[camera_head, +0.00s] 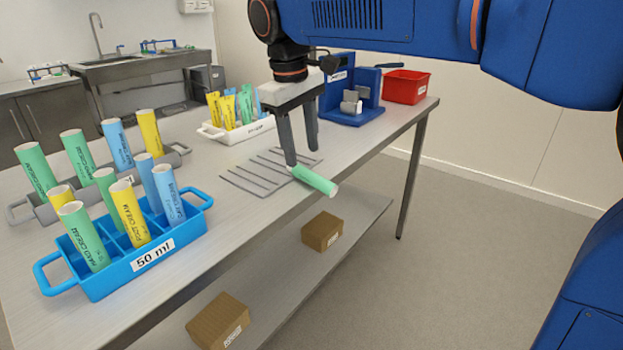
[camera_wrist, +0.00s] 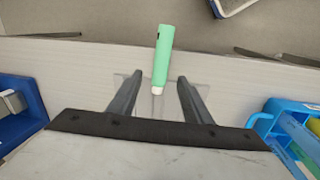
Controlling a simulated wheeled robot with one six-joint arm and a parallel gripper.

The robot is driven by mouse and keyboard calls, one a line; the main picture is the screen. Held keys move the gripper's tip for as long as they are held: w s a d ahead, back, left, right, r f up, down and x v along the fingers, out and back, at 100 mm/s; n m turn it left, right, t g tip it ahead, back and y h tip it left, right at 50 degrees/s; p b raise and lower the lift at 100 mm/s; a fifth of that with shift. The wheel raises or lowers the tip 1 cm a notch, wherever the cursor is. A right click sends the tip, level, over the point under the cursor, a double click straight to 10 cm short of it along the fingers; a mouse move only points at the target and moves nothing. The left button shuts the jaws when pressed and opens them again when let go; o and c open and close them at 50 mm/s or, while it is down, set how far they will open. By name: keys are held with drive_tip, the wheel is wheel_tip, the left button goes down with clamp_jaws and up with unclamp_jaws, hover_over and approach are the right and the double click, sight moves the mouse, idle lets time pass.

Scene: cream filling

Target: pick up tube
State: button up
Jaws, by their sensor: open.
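A green tube (camera_head: 315,180) with a white end lies on its side near the table's front edge, at the grey slatted mat. My gripper (camera_head: 302,158) is above it, pointing down, with its two fingers apart. In the wrist view the green tube (camera_wrist: 163,58) lies lengthwise, its white end reaching in between the tips of my open gripper (camera_wrist: 158,88). Its other end extends beyond the fingertips, over the table edge in that picture. I cannot tell whether a finger touches it.
A blue "50 ml" rack (camera_head: 160,255) with several upright tubes stands at the left front. A grey rack (camera_head: 45,212) is behind it. A white tray (camera_head: 232,133) of flat tubes, a blue machine (camera_head: 348,115) and a red bin (camera_head: 406,87) stand farther back. Boxes (camera_head: 322,231) sit on the lower shelf.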

sight(304, 170)
drive_tip(key=shift+w+d+f, duration=0.1)
drive_tip(key=shift+w+f, duration=0.1)
drive_tip(key=shift+f, duration=1.25)
drive_tip(key=shift+w+d+f, duration=0.1)
drive_tip(key=shift+w+f, duration=0.1)
drive_tip(key=shift+f, duration=1.2)
drive_tip(key=c, duration=1.1)
